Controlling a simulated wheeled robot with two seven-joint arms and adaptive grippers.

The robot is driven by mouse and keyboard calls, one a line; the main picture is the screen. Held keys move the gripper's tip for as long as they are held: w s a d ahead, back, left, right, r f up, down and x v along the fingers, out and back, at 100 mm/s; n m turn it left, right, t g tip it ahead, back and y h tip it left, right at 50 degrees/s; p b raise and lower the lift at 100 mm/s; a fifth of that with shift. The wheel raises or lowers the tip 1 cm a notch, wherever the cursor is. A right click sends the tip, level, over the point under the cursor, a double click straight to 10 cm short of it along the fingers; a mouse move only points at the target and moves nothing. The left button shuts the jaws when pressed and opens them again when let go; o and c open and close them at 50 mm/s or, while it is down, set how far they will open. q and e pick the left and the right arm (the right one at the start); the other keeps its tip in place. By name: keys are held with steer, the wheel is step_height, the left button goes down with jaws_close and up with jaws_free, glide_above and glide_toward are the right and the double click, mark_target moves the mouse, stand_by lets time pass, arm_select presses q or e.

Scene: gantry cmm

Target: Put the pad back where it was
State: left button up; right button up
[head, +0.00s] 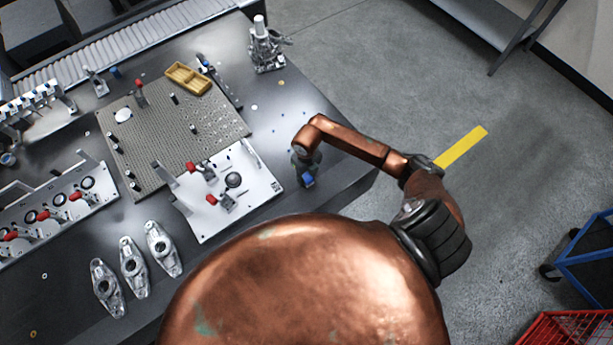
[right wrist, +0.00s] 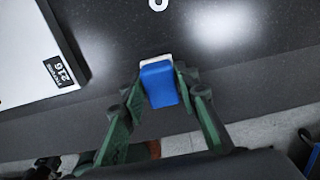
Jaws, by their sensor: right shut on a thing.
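The pad, a small blue block with a pale edge (right wrist: 158,84), is between the fingertips of my right gripper (right wrist: 160,92) in the right wrist view. The gripper is shut on it. In the head view my right gripper (head: 306,165) points down near the table's front right edge, and the blue pad (head: 308,180) shows at its tip. It is right of the white plate (head: 208,226). I cannot tell whether the pad touches the dark table. My left gripper is not in view.
The white plate carries red-tipped clamps and a dark round part. A perforated plate (head: 155,160) and a yellow tray (head: 188,78) lie behind it. Several metal castings (head: 133,267) lie at the front left. A metal device (head: 266,45) stands at the back right. Bare table surrounds my right gripper.

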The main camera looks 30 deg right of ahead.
mark_target(306, 176)
steer(key=shift+f, duration=0.1)
steer(key=o, duration=1.1)
step_height(306, 176, up, 12)
